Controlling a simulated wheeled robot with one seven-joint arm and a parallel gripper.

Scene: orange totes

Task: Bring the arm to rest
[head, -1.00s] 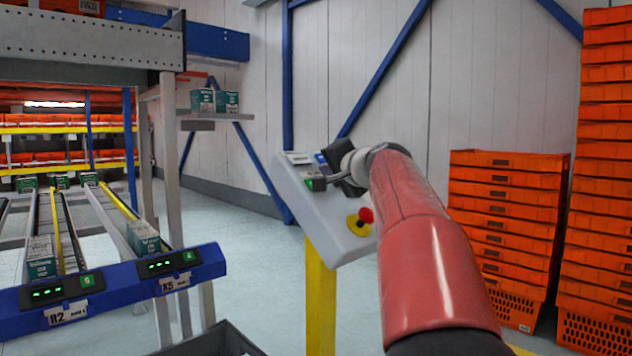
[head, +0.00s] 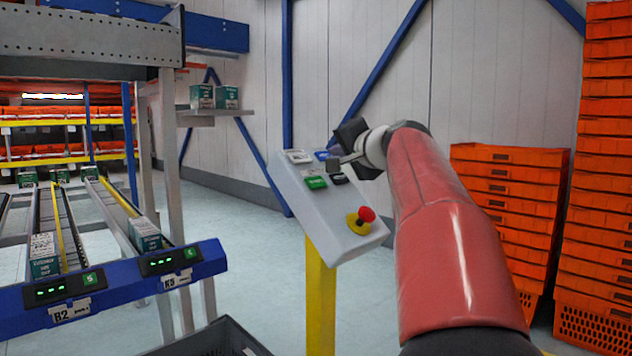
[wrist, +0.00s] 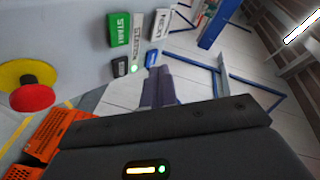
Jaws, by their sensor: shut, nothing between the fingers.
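My gripper (head: 343,160) is at the end of my red arm, just above and in front of the sloped grey control panel (head: 300,205) on a yellow post. Its fingers are shut and empty. In the wrist view the closed fingers (wrist: 158,85) point past the panel's button edge, over the floor. That view also shows the green START button (wrist: 121,28), the NEXT button (wrist: 161,22) and a red emergency knob (wrist: 32,97) on a yellow ring. I cannot tell from these views how far the fingertips are from the panel, but they appear apart from it.
Stacks of orange totes (head: 505,225) stand to the right of my arm. A blue-fronted rack (head: 120,285) with cartons on sloped lanes is at the left. A dark tote (head: 215,342) sits low in front. The floor behind the panel is clear.

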